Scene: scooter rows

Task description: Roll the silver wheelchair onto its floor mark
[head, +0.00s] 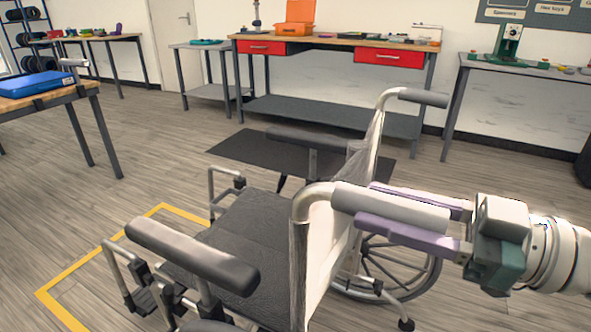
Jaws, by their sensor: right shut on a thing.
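The silver wheelchair (224,232) stands in the lower middle of the head view, facing left, with a black seat, dark armrests and two push handles. My right gripper (378,208) comes in from the right, its purple fingers shut on the near push handle (390,207). The far push handle (422,97) is free. The floor mark, a yellow taped outline (106,246), lies on the floor at the left, by the wheelchair's footrests. Part of the outline is hidden behind the wheelchair, so I cannot tell how far the chair overlaps it. My left gripper is not in view.
A black mat (235,152) lies on the floor beyond the wheelchair. A workbench (330,45) with red drawers stands at the back, and a smaller table (470,63) is at the right. A wooden table (88,88) with a blue case (35,84) is at the left. Floor left of the mark is clear.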

